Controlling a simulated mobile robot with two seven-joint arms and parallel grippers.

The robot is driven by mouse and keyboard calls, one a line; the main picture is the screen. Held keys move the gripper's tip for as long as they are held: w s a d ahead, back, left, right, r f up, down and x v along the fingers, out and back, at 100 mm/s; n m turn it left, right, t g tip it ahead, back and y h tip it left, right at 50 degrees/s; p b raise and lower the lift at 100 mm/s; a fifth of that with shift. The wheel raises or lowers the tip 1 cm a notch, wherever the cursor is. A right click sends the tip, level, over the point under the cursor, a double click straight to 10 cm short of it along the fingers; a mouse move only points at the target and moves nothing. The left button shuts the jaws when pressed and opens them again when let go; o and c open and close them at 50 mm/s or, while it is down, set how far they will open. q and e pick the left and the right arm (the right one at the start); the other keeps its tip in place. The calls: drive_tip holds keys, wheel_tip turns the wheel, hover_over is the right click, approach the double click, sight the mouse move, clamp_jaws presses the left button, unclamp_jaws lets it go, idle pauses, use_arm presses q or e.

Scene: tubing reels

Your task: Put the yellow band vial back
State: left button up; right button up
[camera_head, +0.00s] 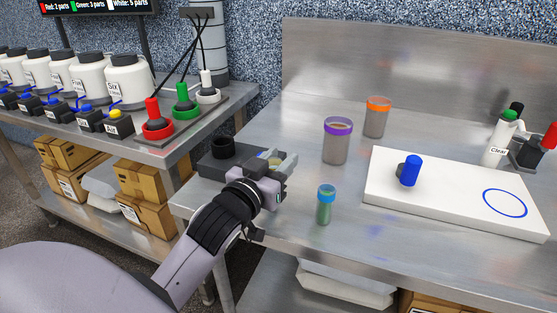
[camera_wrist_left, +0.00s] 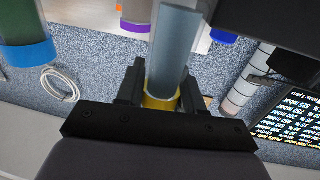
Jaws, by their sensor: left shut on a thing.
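My left gripper (camera_head: 282,162) is over the left part of the steel table, beside a dark block. It is shut on the yellow band vial (camera_wrist_left: 172,55). In the left wrist view the vial has a grey body, and its yellow band (camera_wrist_left: 160,103) sits between the fingers (camera_wrist_left: 160,92). In the head view the vial is mostly hidden by the gripper. The dark block (camera_head: 212,168) has a black round socket or ring on top, just left of the gripper. I cannot tell whether the vial touches the block. My right gripper is not in view.
A blue-capped green vial (camera_head: 325,206) stands close right of the gripper. Purple-lidded (camera_head: 336,143) and orange-lidded (camera_head: 376,118) jars stand behind. A white board (camera_head: 440,204) bears a blue cylinder (camera_head: 411,170). A bench with bottles (camera_head: 127,80) stands left, across a gap.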

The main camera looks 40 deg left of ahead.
use_arm(q)
drive_tip(key=shift+f, duration=0.45)
drive_tip(key=o, duration=1.1)
drive_tip(key=shift+r, duration=0.6)
drive_tip(key=shift+s+d+r+p, duration=0.15)
drive_tip(key=shift+s+p, duration=0.55)
drive_tip(key=shift+s, duration=1.3)
drive_tip(key=shift+s+d+f+p, duration=0.1)
drive_tip(key=shift+s+d+p, duration=0.45)
drive_tip(key=shift+s, duration=1.4)
drive_tip(key=shift+s+a+r+p, duration=0.1)
drive_tip(key=shift+s+p, duration=0.8)
drive_tip(key=shift+s, duration=1.1)
